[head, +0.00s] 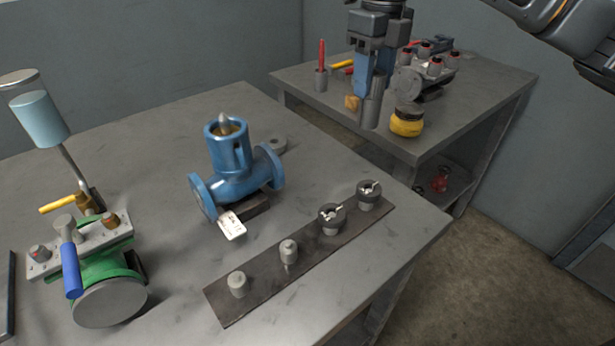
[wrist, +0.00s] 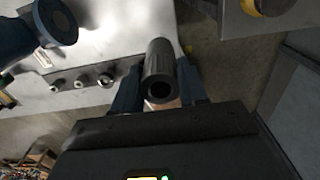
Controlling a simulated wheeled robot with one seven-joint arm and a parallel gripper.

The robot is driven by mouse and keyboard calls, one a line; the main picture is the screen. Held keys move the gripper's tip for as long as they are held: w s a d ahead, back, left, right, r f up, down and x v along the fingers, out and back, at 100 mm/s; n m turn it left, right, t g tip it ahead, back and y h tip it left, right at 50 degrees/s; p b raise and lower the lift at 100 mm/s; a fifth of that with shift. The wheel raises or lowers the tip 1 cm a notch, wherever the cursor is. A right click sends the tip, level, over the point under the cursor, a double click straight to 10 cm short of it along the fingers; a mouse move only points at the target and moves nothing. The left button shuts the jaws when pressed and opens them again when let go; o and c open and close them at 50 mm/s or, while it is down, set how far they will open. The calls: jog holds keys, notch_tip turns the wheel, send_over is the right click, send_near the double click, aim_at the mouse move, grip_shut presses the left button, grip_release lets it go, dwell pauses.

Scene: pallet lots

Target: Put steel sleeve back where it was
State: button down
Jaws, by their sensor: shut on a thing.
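The steel sleeve (head: 373,108) is a plain grey tube held roughly upright in my gripper (head: 372,92). In the wrist view the sleeve (wrist: 159,62) sits between the two blue fingers, with its dark round bore facing the camera. My gripper (wrist: 157,88) is shut on it. In the head view the sleeve appears in front of the back table; I cannot tell its height or whether it touches anything. The blue valve body (head: 238,178) stands on the near table, with a pale pointed stem showing in its open top.
A dark strip (head: 262,285) on the near table (head: 165,135) carries several small fittings. A green valve assembly (head: 100,262) stands at left. The back table (head: 460,110) holds a yellow-banded part (head: 407,122), a grey manifold (head: 425,80) and a red-handled tool (head: 321,62). Floor separates right wall and tables.

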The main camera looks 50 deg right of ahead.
jog(key=shift+w+a+f+p, duration=0.15)
jog(key=shift+w+a+f, duration=1.2)
jog(key=shift+f, duration=0.45)
jog(key=shift+w+a+f+p, duration=0.1)
jog(key=shift+w+a+f, duration=1.25)
jog(key=shift+f, duration=0.5)
jog(key=shift+w+a+f+p, duration=0.15)
jog(key=shift+w+a+f, duration=0.95)
jog(key=shift+w+f, duration=0.55)
jog(key=shift+s+f, duration=0.15)
jog(key=shift+f, duration=0.05)
jog(key=c, duration=0.6)
grip_release()
notch_tip(320, 180, up, 12)
